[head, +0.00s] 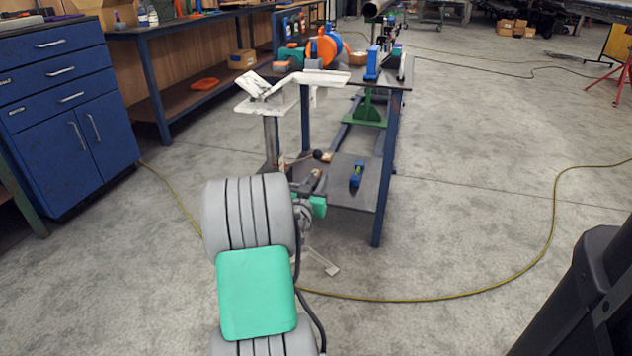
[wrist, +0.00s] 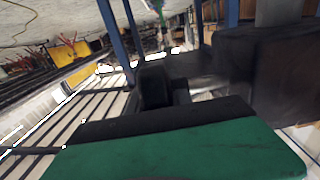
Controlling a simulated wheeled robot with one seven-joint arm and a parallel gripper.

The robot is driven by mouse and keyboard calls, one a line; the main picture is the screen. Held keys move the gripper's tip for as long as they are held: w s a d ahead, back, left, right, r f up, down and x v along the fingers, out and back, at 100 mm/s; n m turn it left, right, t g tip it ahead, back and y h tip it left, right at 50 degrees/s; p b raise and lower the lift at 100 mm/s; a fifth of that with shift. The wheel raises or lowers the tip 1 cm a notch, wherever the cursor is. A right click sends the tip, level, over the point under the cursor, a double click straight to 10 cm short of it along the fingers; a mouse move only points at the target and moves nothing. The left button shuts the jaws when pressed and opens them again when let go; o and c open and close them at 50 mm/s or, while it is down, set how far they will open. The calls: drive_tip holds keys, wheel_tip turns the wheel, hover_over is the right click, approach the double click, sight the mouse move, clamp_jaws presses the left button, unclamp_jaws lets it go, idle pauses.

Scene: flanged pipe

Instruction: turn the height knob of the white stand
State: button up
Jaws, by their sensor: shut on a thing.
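The white stand (head: 270,140) is left of the blue-legged table in the head view. It has a pale upright post and a white, angled top with worn edges. A thin rod with a black ball end (head: 318,154) sticks out to the right, low on the post. My gripper (head: 312,181) is low beside the post, just below that rod, and partly hidden behind my wrist. It is shut on the height knob, which is mostly hidden by the fingers. In the wrist view, my gripper's dark and green parts (wrist: 152,85) fill the foreground and the grasp is unclear.
The table (head: 384,180) stands close on the right, with a lower shelf holding a blue and green tool (head: 357,174). An orange item (head: 325,46) is on its top. A blue cabinet (head: 70,110) is at left. A yellow cable (head: 450,297) crosses the otherwise open floor.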

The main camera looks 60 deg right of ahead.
clamp_jaws()
drive_tip(key=shift+r+y+p, duration=0.3)
drive_tip(key=shift+r+p, duration=0.05)
drive_tip(key=shift+p, duration=0.7)
drive_tip(key=y+p, duration=0.1)
drive_tip(key=p, duration=0.3)
drive_tip(key=shift+r, duration=0.15)
drive_tip(key=y+p, duration=0.1)
drive_tip(key=p, duration=0.2)
drive_tip(key=shift+f+g+y, duration=0.3)
drive_tip(key=shift+f+y, duration=0.05)
drive_tip(key=shift+y, duration=0.05)
drive_tip(key=shift+f+y+p, duration=0.5)
drive_tip(key=shift+y+p, duration=0.1)
drive_tip(key=shift+p, duration=0.35)
drive_tip(key=shift+f, duration=0.25)
